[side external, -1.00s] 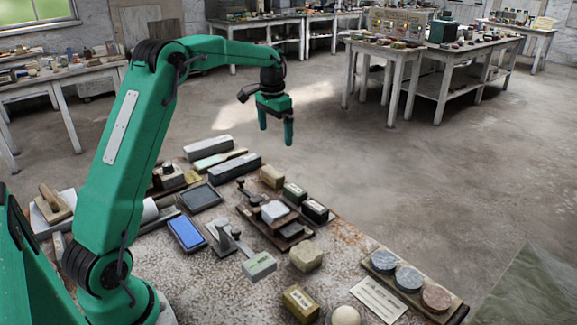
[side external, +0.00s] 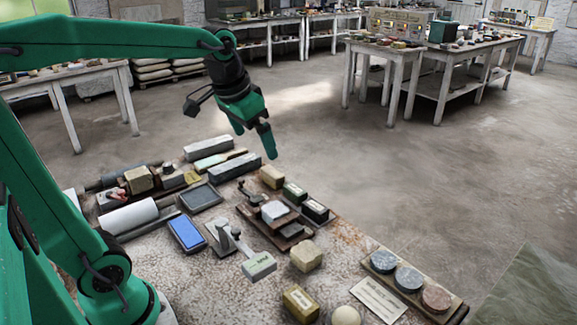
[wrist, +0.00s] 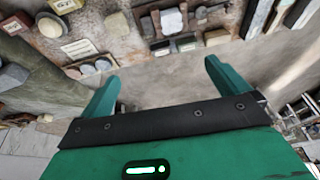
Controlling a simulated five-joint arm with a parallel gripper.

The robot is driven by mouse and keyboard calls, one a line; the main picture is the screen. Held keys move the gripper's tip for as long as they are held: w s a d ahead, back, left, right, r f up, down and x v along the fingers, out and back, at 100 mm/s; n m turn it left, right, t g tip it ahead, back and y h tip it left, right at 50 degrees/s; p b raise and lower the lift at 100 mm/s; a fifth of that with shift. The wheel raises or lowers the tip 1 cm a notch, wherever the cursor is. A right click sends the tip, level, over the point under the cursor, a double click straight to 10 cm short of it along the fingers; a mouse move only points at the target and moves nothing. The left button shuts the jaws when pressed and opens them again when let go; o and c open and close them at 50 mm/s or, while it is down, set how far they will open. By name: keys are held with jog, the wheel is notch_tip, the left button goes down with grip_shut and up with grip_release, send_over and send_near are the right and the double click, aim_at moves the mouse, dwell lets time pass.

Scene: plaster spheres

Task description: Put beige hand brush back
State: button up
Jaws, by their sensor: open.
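My gripper (side external: 254,141) is open and empty, tilted in the air beyond the far edge of the speckled worktable (side external: 225,285). In the wrist view its two fingers are apart with nothing between them (wrist: 163,76). I cannot make out a beige hand brush for certain. A beige block (side external: 138,180) sits in a tray at the table's left, and another beige block (side external: 271,177) lies near the far edge below my gripper. My arm covers part of the left end of the table.
A grey bar (side external: 208,147), a blue pad (side external: 186,233), a stamp rack (side external: 262,228) and a board with round discs (side external: 409,278) crowd the table. A white sphere (side external: 346,316) is at the front.

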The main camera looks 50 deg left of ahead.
jog(key=s+d+f+t, duration=0.1)
jog(key=s+d+f, duration=0.1)
jog(key=s, duration=0.4)
jog(key=s+d+f, duration=0.2)
jog(key=s+d, duration=0.1)
jog(key=s, duration=0.2)
jog(key=shift+s+f+t+h, duration=0.2)
jog(key=shift+s+t+h, duration=0.1)
jog(key=shift+s+t, duration=0.1)
dwell(0.6)
